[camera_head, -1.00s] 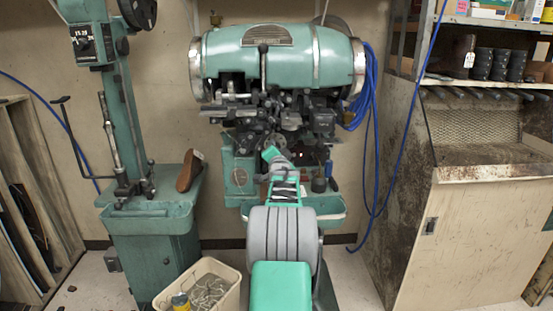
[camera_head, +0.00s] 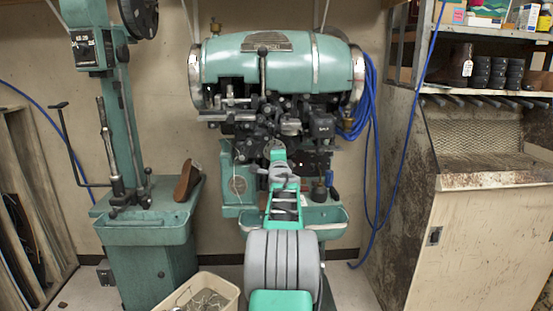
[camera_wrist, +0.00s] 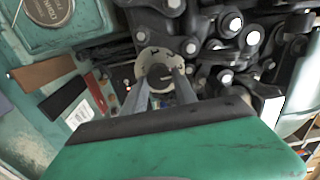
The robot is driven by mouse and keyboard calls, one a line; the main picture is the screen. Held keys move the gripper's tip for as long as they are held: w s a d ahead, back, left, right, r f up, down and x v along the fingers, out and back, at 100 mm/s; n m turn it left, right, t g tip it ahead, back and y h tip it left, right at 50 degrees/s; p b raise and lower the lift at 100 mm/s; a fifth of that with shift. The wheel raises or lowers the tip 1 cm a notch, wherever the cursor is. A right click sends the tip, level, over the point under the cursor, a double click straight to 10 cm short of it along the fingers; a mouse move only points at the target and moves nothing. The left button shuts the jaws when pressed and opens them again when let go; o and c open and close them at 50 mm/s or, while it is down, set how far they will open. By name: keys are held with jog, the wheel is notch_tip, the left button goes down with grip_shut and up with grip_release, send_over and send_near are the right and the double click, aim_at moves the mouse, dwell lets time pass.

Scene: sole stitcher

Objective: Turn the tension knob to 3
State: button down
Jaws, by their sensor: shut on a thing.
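The green sole stitcher (camera_head: 278,65) stands against the wall, with dark mechanism below its drum. In the wrist view, the tension knob (camera_wrist: 158,72) is a dark round knob inside a pale dial ring (camera_wrist: 144,60) with small marks. My gripper (camera_wrist: 160,88) has its two grey fingers on either side of the knob and is shut on it. The dial's numbers are too small to read, so the setting cannot be told. In the head view, my gripper (camera_head: 277,150) reaches the front of the mechanism and hides the knob.
Dark linkages with bright bolts (camera_wrist: 225,76) crowd the dial's right side. A round label plate (camera_wrist: 52,12) is at upper left. A green column machine (camera_head: 150,230) stands left, a worn cabinet (camera_head: 480,240) right, and blue hoses (camera_head: 372,130) hang between. A bin (camera_head: 205,290) is on the floor.

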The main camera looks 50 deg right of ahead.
jog(key=shift+r, duration=0.1)
dwell(0.4)
jog(key=c, duration=1)
grip_release()
jog(key=v, duration=0.7)
jog(key=shift+s+a+b, duration=0.25)
jog(key=shift+a+b, duration=0.05)
jog(key=shift+b, duration=0.1)
